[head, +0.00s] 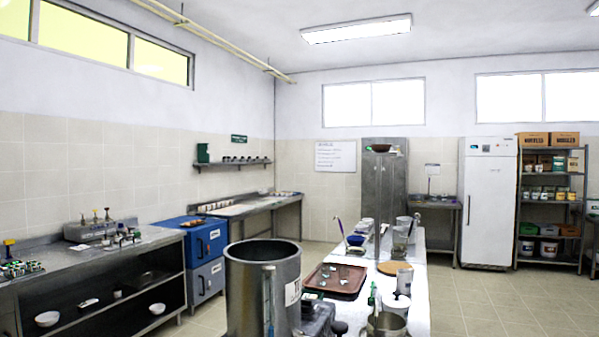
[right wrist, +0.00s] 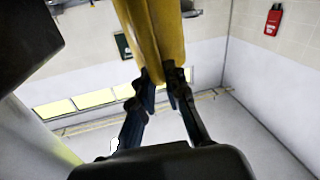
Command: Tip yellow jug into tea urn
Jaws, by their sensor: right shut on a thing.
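A large grey metal vessel, which looks like the tea urn (head: 240,300), stands open-topped in the foreground of the head view. Its inside is dark, and a clear upright tube and a white label show on its side. In the right wrist view, my right gripper (right wrist: 162,84) is shut on a yellow thing, which I take for the yellow jug (right wrist: 155,32). Only part of the jug shows, cut off by the top edge, so its mouth and contents are hidden. The jug and both grippers are out of the head view.
A white-topped table (head: 415,295) runs back from the urn, with a brown tray (head: 335,287), a steel pot (head: 386,325), and several glasses and utensils. A steel counter (head: 125,250) lines the left wall, near blue cabinets (head: 205,250). Floor is free right of the table.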

